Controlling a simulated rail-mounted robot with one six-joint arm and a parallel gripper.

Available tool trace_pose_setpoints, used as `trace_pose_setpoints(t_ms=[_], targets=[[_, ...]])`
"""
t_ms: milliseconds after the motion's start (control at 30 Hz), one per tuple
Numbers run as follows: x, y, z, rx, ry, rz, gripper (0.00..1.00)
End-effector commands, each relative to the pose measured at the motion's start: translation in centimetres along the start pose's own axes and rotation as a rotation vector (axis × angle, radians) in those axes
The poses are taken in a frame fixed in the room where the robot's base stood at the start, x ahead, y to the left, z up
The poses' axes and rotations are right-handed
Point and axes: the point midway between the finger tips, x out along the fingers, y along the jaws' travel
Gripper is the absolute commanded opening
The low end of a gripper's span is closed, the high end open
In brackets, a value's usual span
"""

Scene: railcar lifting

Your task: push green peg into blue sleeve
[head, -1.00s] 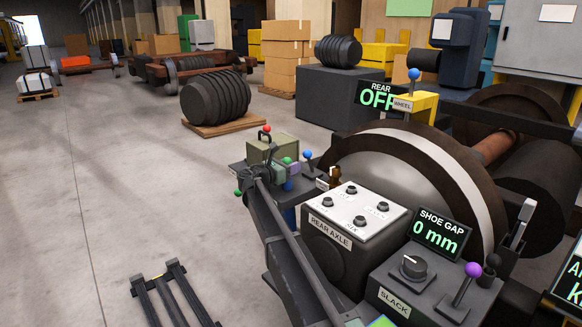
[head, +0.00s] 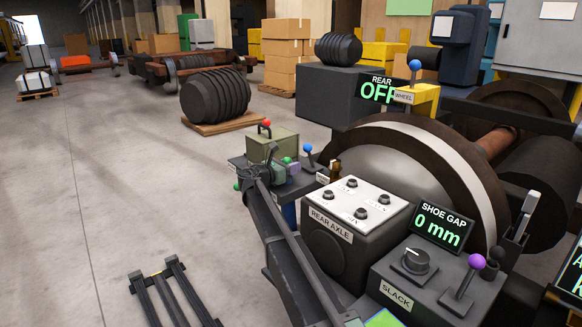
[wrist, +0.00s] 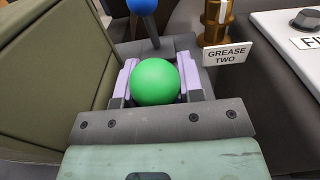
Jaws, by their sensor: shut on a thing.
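The green peg (wrist: 156,82) shows in the wrist view as a round green head between the lavender fingers of my gripper (wrist: 157,85). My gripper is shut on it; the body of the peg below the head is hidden. In the head view, my gripper (head: 291,168) is small, above the dark bench left of the rear axle box. The green head (head: 287,160) shows beside its fingers. No blue sleeve can be made out clearly. A blue upright part (head: 289,213) shows below the bench edge in the head view, but I cannot tell what it is.
A blue-ball lever (wrist: 142,8) stands just beyond my gripper. An olive box (head: 271,143) with a red-ball handle is close by on the left. A brass fitting (wrist: 217,20) with a "GREASE TWO" label and the rear axle box (head: 332,250) are on the right.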

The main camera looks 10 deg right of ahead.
Motion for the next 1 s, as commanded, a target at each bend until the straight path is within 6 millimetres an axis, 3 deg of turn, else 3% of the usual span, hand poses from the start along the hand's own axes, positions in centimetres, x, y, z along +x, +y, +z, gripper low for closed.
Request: trace_pose_setpoints(t_ms=[33,233,567,1000], targets=[[0.0,0.0,-0.1,0.0,0.0,0.0,0.36],[0.0,0.0,0.0,0.0,0.0,0.0,0.65],[-0.7,0.0,0.0,0.0,0.0,0.001,0.65],[-10.0,0.0,0.0,0.0,0.0,0.001,0.65]])
